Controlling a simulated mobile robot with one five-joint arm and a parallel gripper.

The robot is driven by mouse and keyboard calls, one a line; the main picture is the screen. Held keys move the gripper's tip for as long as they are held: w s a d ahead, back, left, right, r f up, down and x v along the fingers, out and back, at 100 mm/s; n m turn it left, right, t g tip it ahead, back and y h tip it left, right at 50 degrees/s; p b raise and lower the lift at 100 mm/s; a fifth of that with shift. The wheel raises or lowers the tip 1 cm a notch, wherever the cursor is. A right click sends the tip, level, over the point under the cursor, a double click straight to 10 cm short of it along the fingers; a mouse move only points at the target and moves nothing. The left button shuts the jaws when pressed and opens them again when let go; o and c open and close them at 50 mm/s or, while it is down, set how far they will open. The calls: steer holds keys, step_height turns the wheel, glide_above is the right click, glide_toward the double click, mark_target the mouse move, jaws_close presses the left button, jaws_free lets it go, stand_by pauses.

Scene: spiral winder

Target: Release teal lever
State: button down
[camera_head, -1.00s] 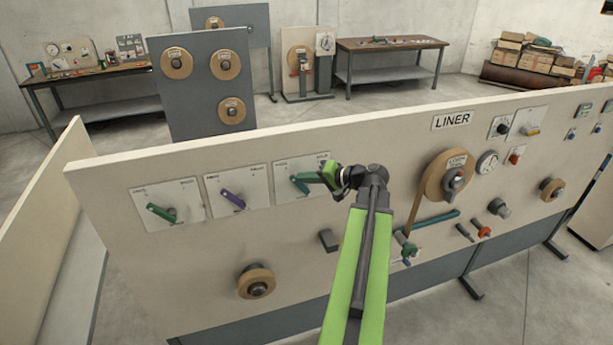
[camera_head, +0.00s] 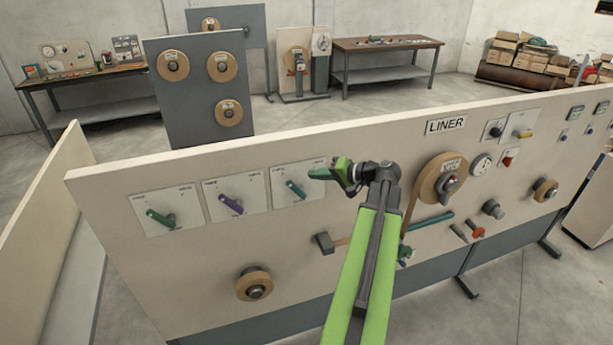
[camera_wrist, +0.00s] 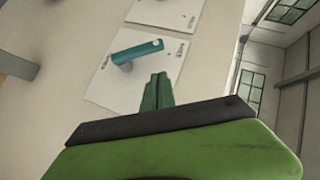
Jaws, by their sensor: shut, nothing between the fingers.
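The teal lever (camera_head: 297,189) is the third from the left on the beige panel, on a white plate. In the head view it slants from upper left to lower right. It also shows in the wrist view (camera_wrist: 138,51), just beyond my fingertips. My gripper (camera_head: 312,174) is shut and empty, right of the lever and in front of its plate's right part. In the wrist view the closed green fingers (camera_wrist: 158,82) appear apart from the lever. Markings on the plate are too small to read.
A purple lever (camera_head: 231,204) and a green lever (camera_head: 160,218) sit on plates to the left. A tan roll (camera_head: 254,283) and a dark block (camera_head: 323,243) stick out below. The large LINER roll (camera_head: 433,181) is to the right of my arm.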

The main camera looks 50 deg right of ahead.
steer(key=a+p+v, duration=0.1)
steer(key=p+v, duration=0.1)
steer(key=v, duration=0.6)
steer(key=shift+d+r, duration=0.15)
steer(key=shift+d, duration=0.15)
steer(key=w+a+f+n+g+y+b, duration=0.25)
steer(key=w+a+f, duration=0.35)
steer(key=a, duration=0.5)
steer(key=w+a+f+n+g+y+b, duration=0.1)
steer(key=w+a+f+n+y+b, duration=0.2)
steer(key=w+a, duration=0.65)
steer(key=w+a+f+n+g+y+b, duration=0.1)
steer(key=w+a+f+n+g+b, duration=0.1)
steer(key=w+a+f+b, duration=0.65)
steer(key=s+a+f+n+g+h+b, duration=0.1)
steer(key=s+a+f+n+g+b, duration=0.3)
steer(key=a, duration=0.6)
steer(key=a+f+g+h, duration=0.1)
steer(key=a+f+h, duration=0.1)
steer(key=a+f, duration=0.6)
steer(key=s+a+f+n+g+h+b, duration=0.1)
steer(key=s+a+f+n+g, duration=0.2)
steer(key=a, duration=0.9)
steer(key=d+f+m+h, duration=0.2)
steer(key=d+m+h, duration=0.1)
steer(key=d+h, duration=0.2)
steer(key=shift+s+d, duration=0.3)
steer(key=shift+d, duration=0.7)
